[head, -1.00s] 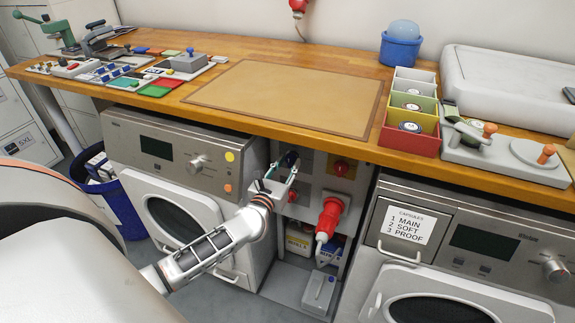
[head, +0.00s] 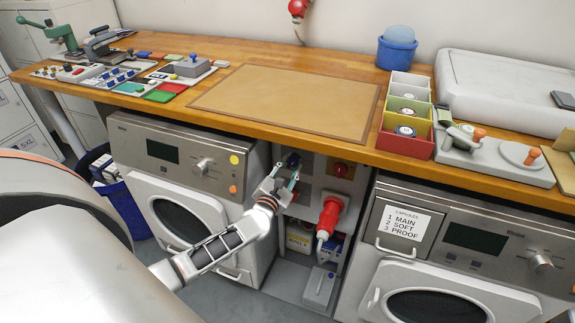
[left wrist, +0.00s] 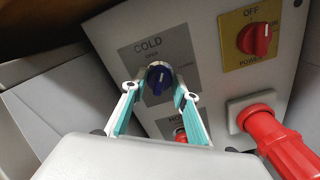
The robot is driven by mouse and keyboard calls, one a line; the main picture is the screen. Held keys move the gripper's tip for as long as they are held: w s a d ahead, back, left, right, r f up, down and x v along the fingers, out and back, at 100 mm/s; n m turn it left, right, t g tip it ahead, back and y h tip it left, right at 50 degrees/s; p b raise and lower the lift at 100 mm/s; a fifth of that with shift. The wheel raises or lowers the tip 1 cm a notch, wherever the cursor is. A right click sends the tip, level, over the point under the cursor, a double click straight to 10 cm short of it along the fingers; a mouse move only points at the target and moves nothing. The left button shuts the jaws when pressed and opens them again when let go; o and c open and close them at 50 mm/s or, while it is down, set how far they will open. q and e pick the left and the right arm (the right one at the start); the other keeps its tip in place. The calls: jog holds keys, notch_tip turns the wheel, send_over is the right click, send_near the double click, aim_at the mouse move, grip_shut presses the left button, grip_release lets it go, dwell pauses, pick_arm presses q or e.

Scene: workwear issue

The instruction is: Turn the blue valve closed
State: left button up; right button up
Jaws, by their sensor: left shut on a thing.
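The blue valve (left wrist: 158,80) is a round knob with a raised grip, set in a grey plate marked COLD, with OPEN printed above it. In the head view the blue valve (head: 292,160) sits on the panel under the worktop, partly behind my gripper. My left gripper (head: 287,178) reaches it from the front. In the left wrist view the teal fingers of my left gripper (left wrist: 163,92) are on either side of the knob and shut on it. The exact finger contact is hard to see. The knob's grip looks slightly tilted from upright. My right gripper is not in view.
A red knob (left wrist: 258,38) on a yellow OFF/POWER plate is up and right of the valve. A large red plug (head: 329,214) juts out at lower right. Another red knob (left wrist: 181,135) is below. The wooden worktop (head: 240,130) overhangs the panel; washing machines stand on both sides.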

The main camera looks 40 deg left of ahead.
pick_arm(q)
jog(key=m+p, duration=0.2)
jog(key=m, duration=0.2)
jog(key=shift+d+r+m, duration=0.1)
jog(key=shift+r+m, duration=0.05)
jog(key=shift+m, duration=0.15)
jog(key=shift+m+p, duration=0.5)
jog(key=shift+m, duration=0.4)
jog(key=shift+m+p, duration=0.5)
jog(key=shift+m, duration=0.7)
jog(key=shift+f+m+p, duration=0.25)
jog(key=shift+m+p, duration=0.1)
jog(key=shift+m, duration=0.85)
jog(key=shift+f, duration=0.1)
